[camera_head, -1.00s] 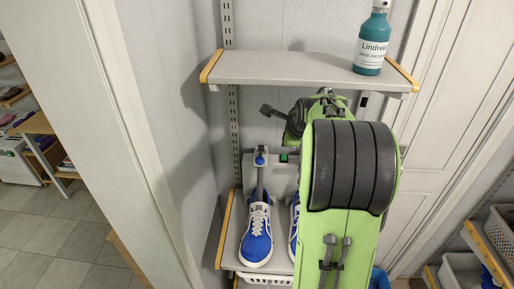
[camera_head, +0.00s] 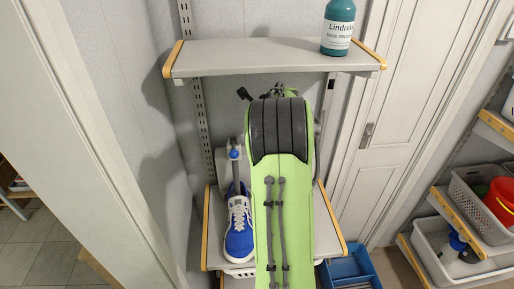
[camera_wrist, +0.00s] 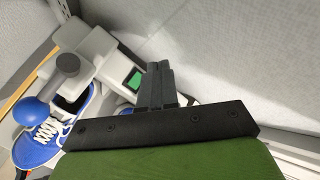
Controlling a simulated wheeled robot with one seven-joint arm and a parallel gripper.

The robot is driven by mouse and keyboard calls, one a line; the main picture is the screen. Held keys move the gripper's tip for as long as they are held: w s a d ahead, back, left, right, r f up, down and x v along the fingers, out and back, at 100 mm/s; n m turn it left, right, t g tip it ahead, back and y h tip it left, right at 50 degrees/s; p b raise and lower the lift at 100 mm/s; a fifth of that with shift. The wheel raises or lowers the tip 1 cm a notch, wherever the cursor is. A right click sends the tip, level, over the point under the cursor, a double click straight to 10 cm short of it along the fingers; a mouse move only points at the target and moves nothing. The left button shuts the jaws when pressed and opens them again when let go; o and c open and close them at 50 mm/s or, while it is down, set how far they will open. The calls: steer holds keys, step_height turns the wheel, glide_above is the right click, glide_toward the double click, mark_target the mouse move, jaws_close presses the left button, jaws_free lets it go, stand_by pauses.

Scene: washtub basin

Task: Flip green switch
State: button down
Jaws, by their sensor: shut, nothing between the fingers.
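The green switch (camera_wrist: 135,79) sits on a grey box (camera_wrist: 97,48) in the wrist view. The box also shows in the head view (camera_head: 222,165), but the switch is hidden behind my green arm there. The box has a lever with a blue ball (camera_wrist: 32,112), which shows in the head view too (camera_head: 234,154). My gripper (camera_wrist: 159,66) is shut and empty. In the wrist view its fingertips appear just right of the switch; whether they touch it I cannot tell. The head view does not clearly show the gripper.
Blue-and-white shoes (camera_head: 239,228) stand on the lower shelf in front of the box. An upper shelf (camera_head: 262,58) with a teal bottle (camera_head: 338,27) is above my arm. A door (camera_head: 400,120) and baskets (camera_head: 478,190) are at the right.

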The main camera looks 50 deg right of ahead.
steer(key=f+b, duration=0.1)
steer(key=f, duration=0.1)
steer(key=f+b, duration=0.1)
steer(key=f, duration=0.1)
steer(key=f+b, duration=0.1)
steer(key=f, duration=0.1)
steer(key=shift+w+d+f+b, duration=0.3)
steer(key=shift+w+d+b, duration=0.05)
steer(key=shift+w+b, duration=0.05)
stand_by(1.4)
steer(key=shift+f+b, duration=0.3)
steer(key=shift+f, duration=0.1)
steer(key=shift+w+f, duration=0.1)
steer(key=shift+f, duration=0.2)
stand_by(0.4)
stand_by(0.3)
steer(key=shift+r+p, duration=0.3)
steer(key=shift+r, duration=0.5)
steer(key=r+p, duration=0.2)
steer(key=r, duration=0.1)
steer(key=r+p, duration=0.1)
steer(key=r, duration=0.1)
steer(key=shift+s+a+p, duration=0.25)
steer(key=shift+s+p, duration=0.05)
steer(key=shift+s, duration=0.1)
